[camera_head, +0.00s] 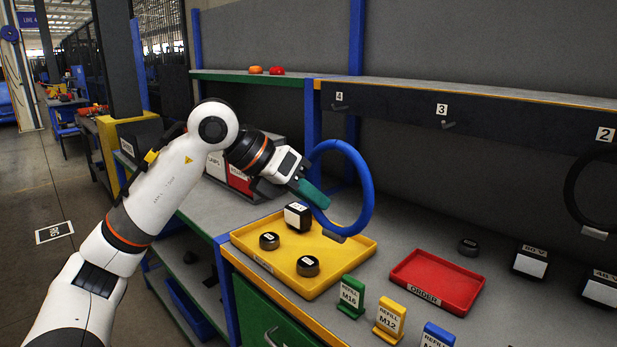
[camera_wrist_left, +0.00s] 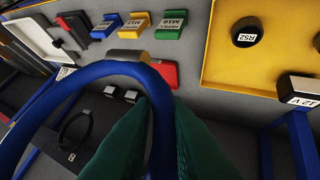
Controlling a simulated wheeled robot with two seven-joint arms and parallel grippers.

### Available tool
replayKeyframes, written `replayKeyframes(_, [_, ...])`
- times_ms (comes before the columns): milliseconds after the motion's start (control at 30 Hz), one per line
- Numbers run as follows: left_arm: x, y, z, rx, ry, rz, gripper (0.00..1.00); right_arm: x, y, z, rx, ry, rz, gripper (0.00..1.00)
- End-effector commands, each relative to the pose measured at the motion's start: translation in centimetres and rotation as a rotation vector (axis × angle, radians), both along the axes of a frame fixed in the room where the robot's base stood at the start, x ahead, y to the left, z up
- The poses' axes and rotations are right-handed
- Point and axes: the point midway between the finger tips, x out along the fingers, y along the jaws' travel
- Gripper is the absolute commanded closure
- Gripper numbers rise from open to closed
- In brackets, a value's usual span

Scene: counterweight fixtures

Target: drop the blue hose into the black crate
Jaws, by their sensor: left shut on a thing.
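The blue hose (camera_head: 368,190) is a ring with a grey sleeve at its bottom. I cannot make out a black crate in either view. My right gripper is not in view.
A yellow tray (camera_head: 364,247) holds black weights. A red order tray (camera_head: 437,282) and small refill signs (camera_head: 352,297) stand on the counter. Numbered hooks (camera_head: 448,125) line the dark rail behind; a black ring (camera_head: 572,190) hangs at the right. Bare counter lies between the trays.

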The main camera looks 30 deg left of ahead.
Motion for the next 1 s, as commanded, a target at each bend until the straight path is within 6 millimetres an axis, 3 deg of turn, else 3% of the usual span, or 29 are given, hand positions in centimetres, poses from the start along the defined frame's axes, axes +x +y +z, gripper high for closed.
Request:
replayKeyframes(233, [-1.4,-1.3,-4.3,0.004,0.004,0.021,1.0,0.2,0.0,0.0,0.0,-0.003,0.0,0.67])
replayKeyframes(367, [-2.5,-2.3,-7.9,0.006,0.008,0.038,1.0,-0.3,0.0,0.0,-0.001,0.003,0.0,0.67])
replayKeyframes(567, [-4.9,-4.8,-15.3,0.005,0.011,0.07,1.0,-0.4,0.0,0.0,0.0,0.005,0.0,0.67])
replayKeyframes(800, [-8.0,-8.2,-25.3,-0.013,0.013,0.125,1.0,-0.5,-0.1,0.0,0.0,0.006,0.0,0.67])
replayKeyframes(1000, [-9.9,-10.2,-32.0,-0.014,0.01,0.168,1.0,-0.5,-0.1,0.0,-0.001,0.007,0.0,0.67])
